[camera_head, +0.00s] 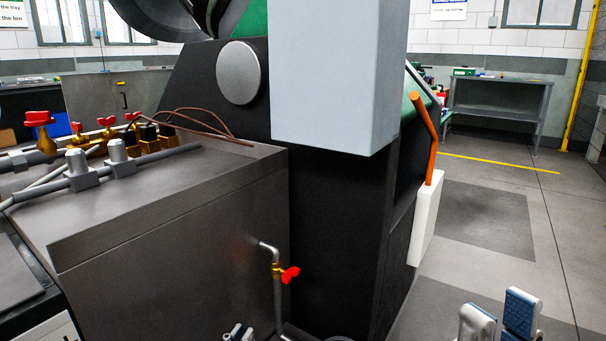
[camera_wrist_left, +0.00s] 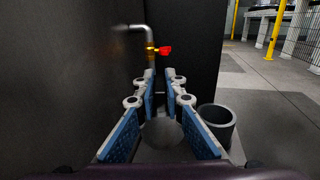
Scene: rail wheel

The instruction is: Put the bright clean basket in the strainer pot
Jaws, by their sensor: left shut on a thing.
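My left gripper (camera_head: 238,333) is at the bottom edge of the head view, beside the grey cabinet. In the left wrist view its blue-padded fingers (camera_wrist_left: 160,92) are on either side of a plain grey round thing (camera_wrist_left: 162,134), and the gripper is shut on it. I cannot tell for sure that this is the bright clean basket. A dark grey, open-topped cylinder (camera_wrist_left: 217,122) stands to the right of the fingers; it may be the strainer pot. My right gripper (camera_head: 499,318) is at the lower right, fingers apart and empty.
A pipe with a red-handled tap (camera_head: 288,274) comes out of the grey cabinet (camera_head: 175,250), close beyond my left fingertips. A black machine body (camera_head: 335,225) stands behind. A white panel (camera_head: 425,220) and orange lever (camera_head: 426,135) stick out right. The floor at right is clear.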

